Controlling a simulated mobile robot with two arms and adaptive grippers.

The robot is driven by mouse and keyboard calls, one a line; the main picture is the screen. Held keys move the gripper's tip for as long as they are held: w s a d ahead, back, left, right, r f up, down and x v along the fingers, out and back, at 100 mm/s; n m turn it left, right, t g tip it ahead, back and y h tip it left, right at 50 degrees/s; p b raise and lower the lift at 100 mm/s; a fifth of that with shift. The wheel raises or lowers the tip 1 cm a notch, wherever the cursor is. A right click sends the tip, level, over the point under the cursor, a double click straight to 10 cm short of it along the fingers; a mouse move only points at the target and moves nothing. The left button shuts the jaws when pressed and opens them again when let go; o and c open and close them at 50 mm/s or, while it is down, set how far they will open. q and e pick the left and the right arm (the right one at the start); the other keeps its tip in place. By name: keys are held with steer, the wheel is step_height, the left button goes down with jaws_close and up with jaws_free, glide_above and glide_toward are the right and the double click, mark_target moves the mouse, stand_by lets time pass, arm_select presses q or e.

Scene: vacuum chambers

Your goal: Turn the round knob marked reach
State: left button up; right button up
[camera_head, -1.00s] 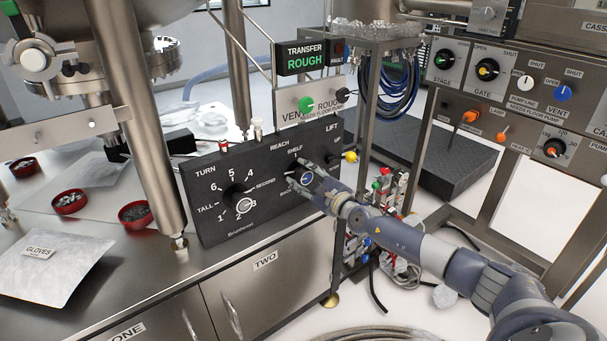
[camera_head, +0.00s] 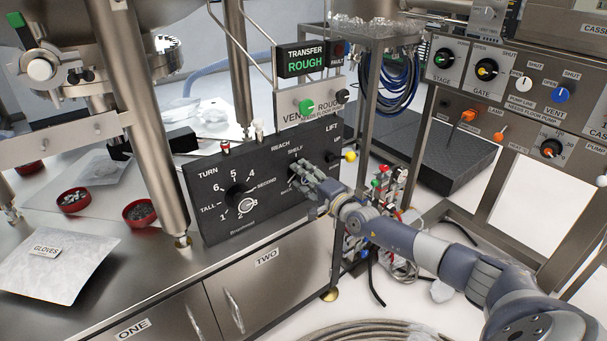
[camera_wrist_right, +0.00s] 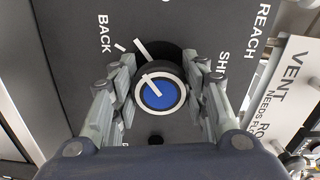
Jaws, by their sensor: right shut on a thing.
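The reach knob (camera_wrist_right: 160,93) is round and black, with a blue centre, a white ring and a white pointer line. In the right wrist view the pointer slants up and left, on the side of the BACK label (camera_wrist_right: 104,34). My right gripper (camera_head: 302,178) is at the REACH dial of the black panel (camera_head: 270,205). Its two fingers sit on opposite sides of the knob and are shut on it. In the head view the fingers mostly hide the knob and part of the lettering. My left gripper is not in view.
A TURN dial (camera_head: 240,197) sits left on the same panel. A lever with a yellow ball (camera_head: 350,156) stands close right of my gripper. The VENT/ROUGH plate (camera_head: 312,105) is above. A steel post (camera_head: 150,130) rises at left. A cable coil (camera_head: 375,331) lies on the floor.

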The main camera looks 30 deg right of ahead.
steer(key=shift+n, duration=0.6)
steer(key=o, duration=1.1)
steer(key=shift+s, duration=0.1)
steer(key=shift+s+d, duration=0.15)
steer(key=shift+s, duration=1.8)
steer(key=shift+s+d, duration=0.2)
steer(key=shift+s, duration=1.75)
steer(key=shift+s+d, duration=0.15)
steer(key=shift+s, duration=1.8)
steer(key=shift+c, duration=0.4)
